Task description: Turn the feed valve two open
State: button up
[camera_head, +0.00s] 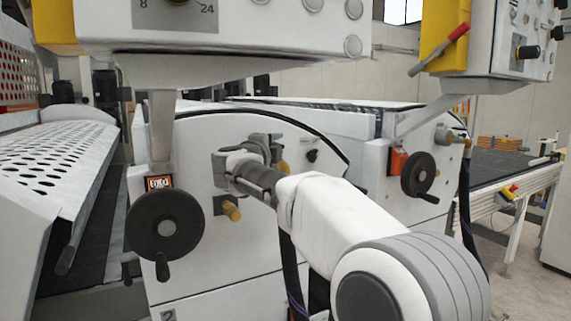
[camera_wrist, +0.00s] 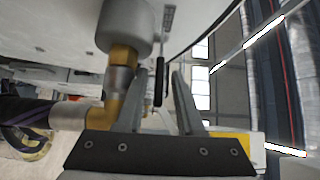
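In the wrist view my gripper (camera_wrist: 169,70) has its two grey fingers apart, with nothing clearly held between them. A brass elbow fitting (camera_wrist: 122,85) with a grey round body (camera_wrist: 125,25) is close beside the left finger. A thin dark part (camera_wrist: 158,78) shows near the left fingertip; whether it lies between the fingers is unclear. In the head view my arm reaches to the white machine panel, and my wrist hides much of the fittings there. Brass fittings show below (camera_head: 232,210) and right (camera_head: 282,168) of it. I cannot tell which part is the valve's handle.
A black handwheel (camera_head: 165,226) stands left of my wrist, and another handwheel (camera_head: 419,175) is on the machine to the right. Control boxes (camera_head: 225,30) hang above. A perforated guard (camera_head: 50,160) is at the left. Open floor (camera_head: 525,270) shows at the right.

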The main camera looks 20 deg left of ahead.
jog(key=shift+w+d+f+b, duration=0.1)
jog(key=shift+f+b, duration=0.15)
jog(key=shift+b, duration=0.05)
jog(key=y+b, duration=0.1)
jog(key=n+y+b, duration=0.1)
jog(key=b, duration=0.1)
jog(key=shift+w+d+f+n, duration=0.2)
jog(key=shift+w+d+n, duration=0.1)
jog(key=shift+w, duration=0.1)
jog(key=y, duration=0.1)
jog(key=n+g+y+b, duration=0.1)
jog(key=shift+w+d+r+n+y+b, duration=0.1)
jog(key=shift+w+d+n+y+b, duration=0.1)
jog(key=shift+w+n+y+b, duration=0.15)
jog(key=w+n+g+y+p, duration=0.1)
jog(key=n+g+y+p, duration=0.1)
jog(key=p, duration=0.1)
jog(key=w+n+g+y+p, duration=0.1)
jog(key=n+g+y+p, duration=0.1)
jog(key=y+p, duration=0.1)
jog(key=w+r+n+g+y+p, duration=0.1)
jog(key=n+g+y+p, duration=0.1)
jog(key=p, duration=0.1)
jog(key=shift+y, duration=0.25)
jog(key=n+g+y+p, duration=0.1)
jog(key=p, duration=0.4)
jog(key=shift+w+g, duration=0.3)
jog(key=shift+w, duration=0.05)
